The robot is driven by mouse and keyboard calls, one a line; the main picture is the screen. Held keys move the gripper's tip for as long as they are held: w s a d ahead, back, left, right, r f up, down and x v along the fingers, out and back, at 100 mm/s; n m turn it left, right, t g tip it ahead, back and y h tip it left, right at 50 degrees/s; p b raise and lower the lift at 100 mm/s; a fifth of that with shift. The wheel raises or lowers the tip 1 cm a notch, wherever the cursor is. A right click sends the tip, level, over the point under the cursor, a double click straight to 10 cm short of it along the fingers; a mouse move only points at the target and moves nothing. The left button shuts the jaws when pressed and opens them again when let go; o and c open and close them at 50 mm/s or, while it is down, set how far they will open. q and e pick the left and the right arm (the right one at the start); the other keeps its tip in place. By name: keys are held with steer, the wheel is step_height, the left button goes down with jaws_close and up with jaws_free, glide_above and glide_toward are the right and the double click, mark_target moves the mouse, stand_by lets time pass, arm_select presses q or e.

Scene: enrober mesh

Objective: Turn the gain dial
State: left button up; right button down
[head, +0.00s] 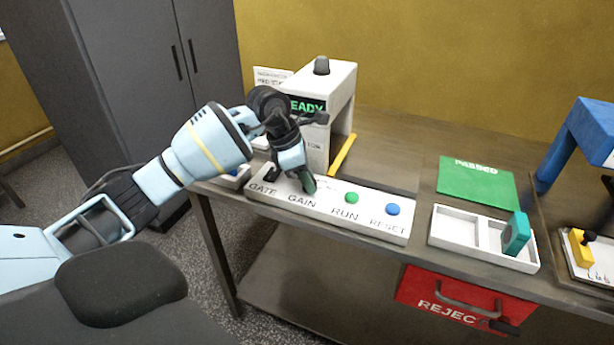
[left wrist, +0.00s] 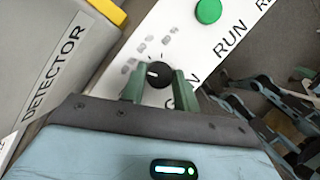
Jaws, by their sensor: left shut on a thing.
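The gain dial is a black round knob (left wrist: 158,74) with a white pointer mark, on the white control panel (head: 375,228) between the GATE and RUN labels. In the left wrist view the two green fingertips of my left gripper (left wrist: 160,88) stand on either side of the knob and are shut on it. In the head view my left gripper (head: 306,184) reaches down onto the panel at GAIN and hides the dial. The panel also bears a green RUN button (head: 351,198) and a blue RESET button (head: 392,209). My right gripper is not seen.
Behind the panel stands a white detector housing (head: 343,100) with a READY display. A white divided tray (head: 459,236) holding a teal piece (head: 515,234), a green PASSED mat (head: 477,182) and a blue frame (head: 575,135) lie to the right. A red REJECT bin (head: 452,302) hangs below.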

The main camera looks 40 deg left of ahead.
arm_select(q)
steer(key=n, duration=0.1)
steer(key=n+p, duration=0.1)
steer(key=n+t+y+p, duration=0.1)
steer(key=shift+d+r+n, duration=0.1)
steer(key=shift+r+n, duration=0.15)
steer(key=shift+n, duration=0.15)
steer(key=n+y+p, duration=0.1)
steer(key=n, duration=0.1)
steer(key=shift+n+p, duration=0.3)
steer(key=shift+p, duration=0.05)
steer(key=shift+d+f+n+t+y+p, duration=0.1)
steer(key=shift+f+n+t+y+p, duration=0.2)
steer(key=shift+n, duration=0.5)
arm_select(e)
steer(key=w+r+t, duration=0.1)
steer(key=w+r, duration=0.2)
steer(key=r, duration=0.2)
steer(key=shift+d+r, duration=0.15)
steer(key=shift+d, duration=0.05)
arm_select(q)
steer(key=shift+s, duration=0.1)
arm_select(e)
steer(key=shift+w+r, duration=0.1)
arm_select(q)
steer(key=o, duration=1)
